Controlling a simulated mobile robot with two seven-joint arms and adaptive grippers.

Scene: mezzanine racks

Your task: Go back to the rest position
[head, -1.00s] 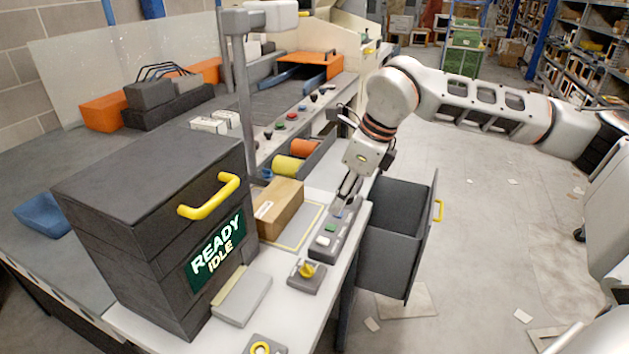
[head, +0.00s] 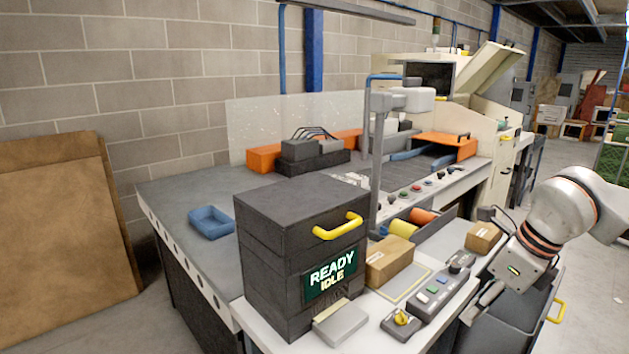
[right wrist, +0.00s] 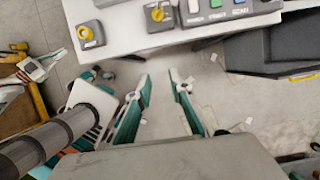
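My right gripper (head: 480,303) hangs beside the front edge of the white bench in the head view, near the button box, with its fingers pointing down and left. In the right wrist view, its two teal-lined fingers (right wrist: 161,84) are spread apart with only floor between them, so it is open and empty. It is off the bench, and no contact shows. My left gripper is not in the head view. Arm-like parts at the left of the right wrist view may be my left arm, but no finger state can be made out there.
The white bench (head: 377,340) carries a button box (head: 442,296), a yellow knob box (head: 400,322), a carton (head: 389,262) and a dark cabinet (head: 290,237) reading READY IDLE. Floor is clear below the fingers.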

